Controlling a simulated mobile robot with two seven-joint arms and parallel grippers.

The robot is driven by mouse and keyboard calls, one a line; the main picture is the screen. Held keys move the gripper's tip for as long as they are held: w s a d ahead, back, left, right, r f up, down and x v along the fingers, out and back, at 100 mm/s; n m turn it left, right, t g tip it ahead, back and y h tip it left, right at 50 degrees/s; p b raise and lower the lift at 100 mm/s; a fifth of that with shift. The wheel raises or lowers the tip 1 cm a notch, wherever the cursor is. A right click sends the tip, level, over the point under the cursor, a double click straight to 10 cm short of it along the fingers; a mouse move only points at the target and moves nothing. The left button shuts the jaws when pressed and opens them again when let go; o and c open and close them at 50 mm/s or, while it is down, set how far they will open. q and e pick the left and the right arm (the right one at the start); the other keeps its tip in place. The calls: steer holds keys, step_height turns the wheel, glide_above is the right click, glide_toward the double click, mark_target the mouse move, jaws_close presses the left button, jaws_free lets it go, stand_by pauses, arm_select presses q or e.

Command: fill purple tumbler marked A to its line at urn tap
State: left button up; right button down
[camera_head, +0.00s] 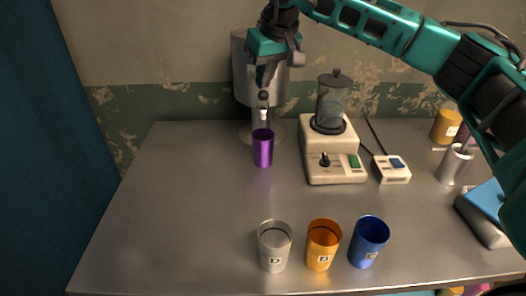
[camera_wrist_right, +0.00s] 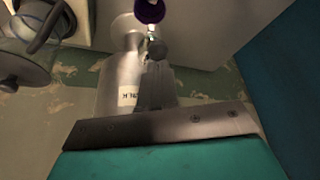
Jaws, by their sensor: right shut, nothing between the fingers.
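The purple tumbler (camera_head: 263,150) stands upright on the table under the tap (camera_head: 263,115) of the silver urn (camera_head: 241,75). No letter or line can be read on it, and its liquid level cannot be told. My right gripper (camera_head: 263,82) is shut and empty, in front of the urn just above the tap; whether it touches the tap handle is unclear. In the right wrist view the shut fingers (camera_wrist_right: 156,62) lie in front of the labelled urn (camera_wrist_right: 118,85), and part of the purple tumbler (camera_wrist_right: 150,10) shows at the top edge. My left gripper is not in view.
A silver cup marked D (camera_head: 274,248), an orange cup (camera_head: 322,246) and a blue cup (camera_head: 369,242) stand at the front. A blender (camera_head: 332,145) and a small device with a blue button (camera_head: 391,170) are right of the urn. The table's left side is clear.

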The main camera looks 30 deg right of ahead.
steer(key=shift+f, duration=0.55)
steer(key=shift+f+b, duration=0.5)
stand_by(6.7)
